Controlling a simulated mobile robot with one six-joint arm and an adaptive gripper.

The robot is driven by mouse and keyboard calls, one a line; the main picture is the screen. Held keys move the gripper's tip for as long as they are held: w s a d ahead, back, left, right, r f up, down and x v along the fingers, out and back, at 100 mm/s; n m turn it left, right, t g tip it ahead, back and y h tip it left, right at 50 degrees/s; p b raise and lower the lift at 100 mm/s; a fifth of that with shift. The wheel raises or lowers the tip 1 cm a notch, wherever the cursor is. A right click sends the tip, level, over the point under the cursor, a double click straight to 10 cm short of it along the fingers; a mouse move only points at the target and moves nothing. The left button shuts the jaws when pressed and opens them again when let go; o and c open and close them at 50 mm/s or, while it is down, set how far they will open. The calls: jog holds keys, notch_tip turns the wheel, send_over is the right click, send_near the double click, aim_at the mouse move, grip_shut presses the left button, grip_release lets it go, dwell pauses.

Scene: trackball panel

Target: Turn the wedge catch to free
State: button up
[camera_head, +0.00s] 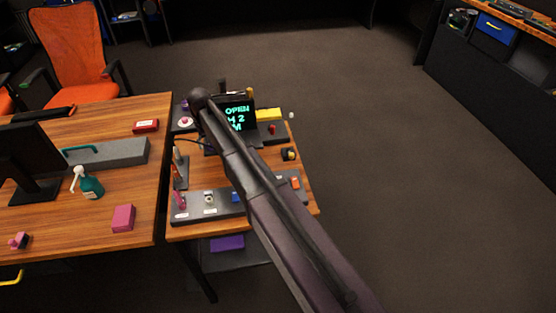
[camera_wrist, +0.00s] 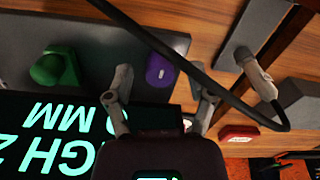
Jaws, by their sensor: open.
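In the wrist view my gripper (camera_wrist: 163,92) is open, its two grey fingers apart with nothing held. A purple rounded piece (camera_wrist: 162,70) lies on the dark panel (camera_wrist: 100,32) just beyond and between the fingertips; I cannot tell whether it is the wedge catch. A green knob-like piece (camera_wrist: 55,68) sits to its left. A lit screen (camera_wrist: 60,140) with green letters shows upside down at lower left. In the head view my arm covers part of the panel and the screen (camera_head: 237,117), which partly reads "OPEN". My fingers cannot be made out there.
A black cable (camera_wrist: 190,65) crosses the wrist view close to the right finger. A red box (camera_wrist: 239,133) lies on wood at the right. In the head view a front strip of controls (camera_head: 222,209) and a yellow block (camera_head: 268,114) share the small table. The floor at right is clear.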

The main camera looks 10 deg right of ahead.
jog(key=m, duration=0.4)
jog(key=shift+m, duration=0.3)
jog(key=m, duration=0.4)
jog(key=shift+r+m+p, duration=0.35)
jog(key=shift+m, duration=0.05)
notch_tip(320, 180, up, 13)
jog(key=p, duration=1.3)
jog(key=s+d+f+n+b, duration=0.2)
jog(key=s+d+n, duration=0.1)
jog(key=s+d, duration=0.7)
jog(key=s+d+f+n+b, duration=0.3)
jog(key=s+d, duration=0.7)
jog(key=s, duration=0.1)
jog(key=shift+s+d+f+b, duration=0.3)
jog(key=shift+s+f+b, duration=0.05)
